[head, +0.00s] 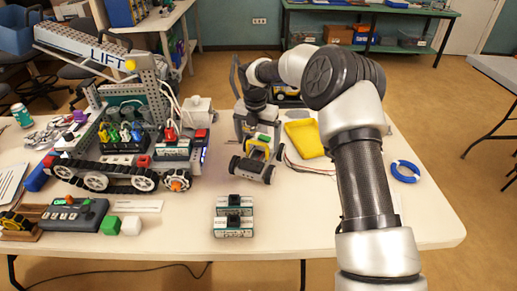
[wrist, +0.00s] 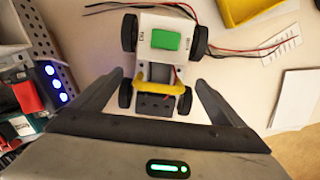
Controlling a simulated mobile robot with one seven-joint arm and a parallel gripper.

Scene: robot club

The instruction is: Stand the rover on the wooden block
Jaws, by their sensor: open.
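The rover (head: 258,160) stands on the white table, right of the large robot, with dark wheels, a green top patch and a yellow bar. It also shows in the wrist view (wrist: 174,57), wheels on both sides and the yellow bar nearest me. My gripper (head: 254,140) is over the rover's far part in the head view. In the wrist view my gripper (wrist: 159,78) is open, one finger on each side of the yellow bar; I cannot tell whether they touch. A brown wooden piece (head: 22,236) at the far left carries a yellow-black part; I cannot tell whether it is the task's block.
The large robot (head: 100,172) with a lift arm fills the table's left. Red and black wires (head: 305,168) lie right of the rover. A yellow tray (head: 305,139), a blue ring (head: 404,178) and a green-and-black device (head: 233,217) are nearby. The front right tabletop is clear.

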